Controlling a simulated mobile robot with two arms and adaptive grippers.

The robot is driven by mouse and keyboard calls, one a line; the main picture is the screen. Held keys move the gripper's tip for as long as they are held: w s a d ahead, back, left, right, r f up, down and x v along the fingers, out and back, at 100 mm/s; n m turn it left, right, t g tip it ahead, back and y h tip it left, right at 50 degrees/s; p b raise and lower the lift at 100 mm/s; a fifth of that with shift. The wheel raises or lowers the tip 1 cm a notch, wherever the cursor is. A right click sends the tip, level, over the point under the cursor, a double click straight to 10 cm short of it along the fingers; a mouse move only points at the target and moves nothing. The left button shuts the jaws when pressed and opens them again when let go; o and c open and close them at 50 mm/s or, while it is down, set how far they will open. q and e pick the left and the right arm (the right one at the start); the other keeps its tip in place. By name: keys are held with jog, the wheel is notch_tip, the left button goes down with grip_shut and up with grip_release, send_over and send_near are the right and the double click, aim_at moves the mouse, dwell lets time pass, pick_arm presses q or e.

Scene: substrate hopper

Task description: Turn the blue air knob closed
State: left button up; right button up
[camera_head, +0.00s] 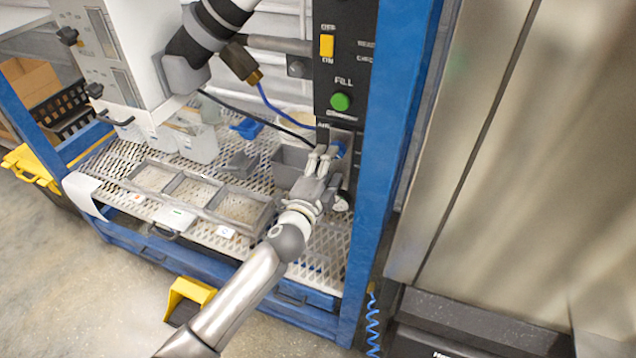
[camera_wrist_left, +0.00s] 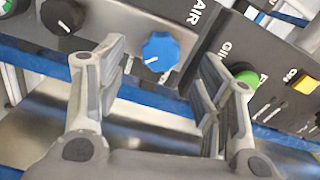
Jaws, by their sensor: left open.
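The blue air knob (camera_head: 339,149) is on the black control panel, low on the blue post side, partly hidden by my left gripper (camera_head: 323,156) in the head view. In the left wrist view the blue knob (camera_wrist_left: 160,51) shows whole, with a white mark on its lower left, beside the word AIR. My left gripper (camera_wrist_left: 158,62) is open and empty. Its fingers are on either side of the knob in that picture, but I cannot tell how deep they reach. No contact is visible. My right gripper is not in view.
The panel also carries a green fill button (camera_head: 340,102) and an orange switch (camera_head: 327,46). A grey bin (camera_head: 290,163) and a divided tray (camera_head: 195,195) stand on the mesh deck (camera_head: 325,262). A blue post (camera_head: 392,120) stands close right of the panel.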

pick_arm(q)
jog(key=v, duration=0.6)
jog(key=shift+s, duration=0.2)
jog(key=s+a+f+n+g+y+p, duration=0.1)
jog(key=s+a+f+n+g, duration=0.25)
jog(key=f, duration=0.75)
jog(key=s+a+f+n+g+y, duration=0.2)
jog(key=s+a+f, duration=0.2)
jog(key=f, duration=0.7)
jog(key=s+a+f+n+g+y+p, duration=0.1)
jog(key=s+a+f+n+g, duration=0.2)
jog(key=f, duration=0.8)
jog(key=s+a+f+n+g+y+p, duration=0.1)
jog(key=s+a+f+n+g, duration=0.3)
jog(key=s+f, duration=0.95)
jog(key=s+a+f+n+g, duration=0.2)
jog(key=s+f, duration=0.1)
jog(key=s, duration=1)
jog(key=s+a+f+n+g+p, duration=0.1)
jog(key=s+a+f+n, duration=0.1)
jog(key=s, duration=1.2)
jog(key=shift+a+f+n+g+y, duration=0.3)
jog(key=shift+a+f+n+g, duration=0.1)
jog(key=shift+a, duration=0.25)
jog(key=shift+s, duration=0.15)
